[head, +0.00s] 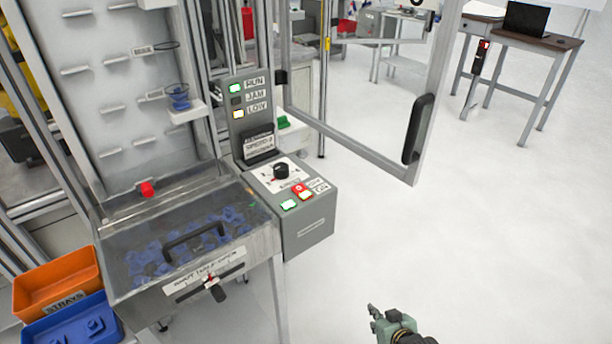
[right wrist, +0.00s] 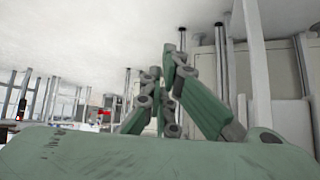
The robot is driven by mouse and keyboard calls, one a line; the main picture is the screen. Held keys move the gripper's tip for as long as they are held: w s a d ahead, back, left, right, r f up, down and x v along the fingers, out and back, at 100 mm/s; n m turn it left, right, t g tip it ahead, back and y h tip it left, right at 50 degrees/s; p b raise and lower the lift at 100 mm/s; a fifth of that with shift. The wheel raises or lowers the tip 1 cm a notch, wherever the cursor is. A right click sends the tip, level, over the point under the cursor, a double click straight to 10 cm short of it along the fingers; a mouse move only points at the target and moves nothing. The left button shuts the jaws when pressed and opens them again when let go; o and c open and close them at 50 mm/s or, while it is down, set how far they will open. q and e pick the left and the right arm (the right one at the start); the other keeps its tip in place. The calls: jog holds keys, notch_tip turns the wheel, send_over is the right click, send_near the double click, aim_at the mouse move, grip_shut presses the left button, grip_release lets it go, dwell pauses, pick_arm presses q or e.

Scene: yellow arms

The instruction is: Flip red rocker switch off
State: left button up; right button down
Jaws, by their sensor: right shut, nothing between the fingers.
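A grey control box (head: 308,226) juts from the front of a machine. The small labels are hard to read, and I cannot tell which way the red switch is tipped. My right gripper (head: 374,312) is low in the head view, to the right of and below the box, clear of it. Its green fingers (right wrist: 168,75) are closed together and empty in the right wrist view. My left gripper is not in view.
A clear-lidded bin (head: 150,268) of blue parts stands left of the box. Orange (head: 55,277) and blue (head: 62,326) trays sit at lower left. An open framed door (head: 358,152) with a black handle reaches out behind the box.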

jog(key=w+a+r+t+y, duration=0.1)
jog(key=w+a+r, duration=0.15)
jog(key=r, duration=0.45)
jog(key=w+a+r+n+t+y, duration=0.1)
jog(key=w+r, duration=0.3)
jog(key=r, duration=0.2)
jog(key=w+a+r+t+y, duration=0.1)
jog(key=w+a+r, duration=0.15)
jog(key=r, duration=0.45)
jog(key=a+r+n+y, duration=0.2)
jog(key=a+r, duration=0.1)
jog(key=r, duration=0.8)
jog(key=a+r+n+t+y, duration=0.1)
jog(key=a+r, duration=0.3)
jog(key=r, duration=0.8)
jog(key=shift+s+a+r+n+y+p, duration=0.2)
jog(key=shift+n+y+p, duration=0.25)
jog(key=shift+y, duration=0.35)
jog(key=shift+a, duration=0.1)
jog(key=p, duration=0.2)
send_over(306, 193)
jog(key=shift+s+d+f, duration=0.35)
jog(key=shift+s+f, duration=0.05)
jog(key=shift+f, duration=0.1)
jog(key=f, duration=0.2)
jog(key=w+f, duration=0.1)
jog(key=shift+a+f, duration=0.1)
jog(key=shift+a, duration=0.25)
jog(key=shift+f, duration=0.55)
